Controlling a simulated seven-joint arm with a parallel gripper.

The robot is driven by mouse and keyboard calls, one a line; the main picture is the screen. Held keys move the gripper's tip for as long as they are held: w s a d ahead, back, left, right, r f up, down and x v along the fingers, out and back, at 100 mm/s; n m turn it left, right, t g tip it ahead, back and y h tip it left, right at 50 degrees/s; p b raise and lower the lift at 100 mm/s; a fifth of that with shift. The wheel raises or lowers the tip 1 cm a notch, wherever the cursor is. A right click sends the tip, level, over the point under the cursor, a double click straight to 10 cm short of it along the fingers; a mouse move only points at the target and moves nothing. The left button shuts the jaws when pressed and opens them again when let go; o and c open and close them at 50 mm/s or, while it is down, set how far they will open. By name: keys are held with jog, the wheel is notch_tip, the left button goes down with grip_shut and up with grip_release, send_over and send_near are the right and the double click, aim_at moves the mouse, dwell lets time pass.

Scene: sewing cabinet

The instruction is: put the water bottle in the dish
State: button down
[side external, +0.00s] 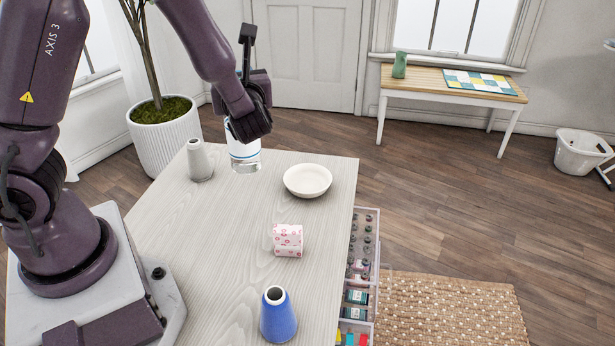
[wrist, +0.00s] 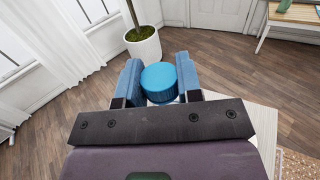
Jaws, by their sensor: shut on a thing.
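The water bottle (side external: 244,153) is clear and white with a blue band. My gripper (side external: 246,118) is shut on its upper part and holds it upright, seemingly above the table. In the wrist view the bottle's blue cap (wrist: 159,80) sits between the two blue fingers of my gripper (wrist: 159,84). The dish (side external: 308,180) is a shallow white round bowl on the table, to the right of the bottle and apart from it. The dish looks empty. The top of the bottle is hidden by my gripper in the side view.
A grey-white cone (side external: 200,160) stands left of the bottle. A pink-patterned block (side external: 288,240) and a blue cone (side external: 278,315) stand nearer on the wooden table (side external: 220,270). An open drawer of thread spools (side external: 361,265) juts from the right edge. The tabletop between the dish and block is clear.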

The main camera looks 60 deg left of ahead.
jog(key=w+d+f+m+t+h, duration=0.25)
jog(key=w+m+t+h, duration=0.45)
jog(key=w, duration=0.7)
notch_tip(320, 180, down, 7)
jog(key=t+y, duration=0.1)
jog(key=shift+s+d+n, duration=0.15)
jog(key=shift+s+n, duration=0.05)
jog(key=shift+n, duration=0.1)
jog(key=shift+f, duration=0.1)
jog(key=shift+f, duration=0.15)
jog(key=c, duration=0.8)
grip_release()
